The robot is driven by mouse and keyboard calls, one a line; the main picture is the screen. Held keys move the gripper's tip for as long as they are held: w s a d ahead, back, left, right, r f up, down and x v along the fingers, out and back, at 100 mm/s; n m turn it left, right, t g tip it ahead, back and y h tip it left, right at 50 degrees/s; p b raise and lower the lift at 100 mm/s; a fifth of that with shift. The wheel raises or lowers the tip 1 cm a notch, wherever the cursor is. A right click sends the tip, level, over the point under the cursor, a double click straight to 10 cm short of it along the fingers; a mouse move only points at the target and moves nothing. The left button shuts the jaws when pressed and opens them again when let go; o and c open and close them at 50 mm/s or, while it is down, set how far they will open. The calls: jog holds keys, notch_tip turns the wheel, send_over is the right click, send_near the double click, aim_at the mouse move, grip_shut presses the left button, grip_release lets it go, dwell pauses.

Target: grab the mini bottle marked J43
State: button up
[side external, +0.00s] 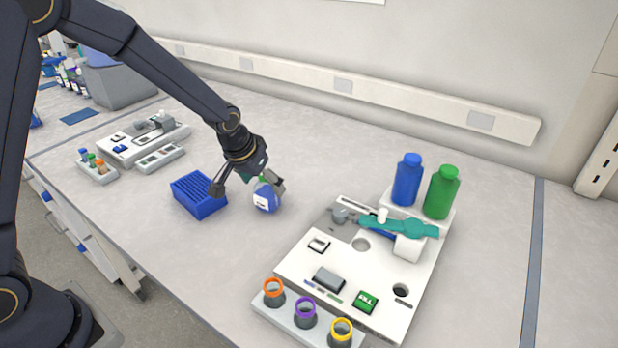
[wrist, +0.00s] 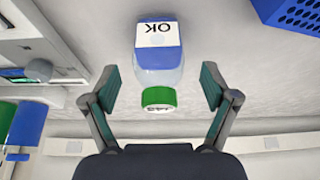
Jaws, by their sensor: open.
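A mini bottle (side external: 266,195) with a blue body, a white label and a green cap stands on the bench. In the wrist view the bottle (wrist: 160,60) shows a label reading OK, upside down. Its green cap (wrist: 159,97) bears a small marking that may read J43 but is too blurred to be sure. My gripper (side external: 247,187) is open above the bench at the bottle. In the wrist view its fingers (wrist: 160,87) stand apart on either side of the bottle's neck and cap, with visible gaps to both.
A blue slotted rack (side external: 199,195) stands close to the left of my gripper. A white station (side external: 290,262) with a teal-handled device, a blue bottle (side external: 407,180) and a green bottle (side external: 441,192) is to the right. Bench behind the bottle is clear.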

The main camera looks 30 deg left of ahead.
aim_at(263, 183)
jog(key=shift+x, duration=1.55)
jog(key=shift+d+r, duration=0.1)
jog(key=c, duration=1.3)
jog(key=shift+r, duration=0.15)
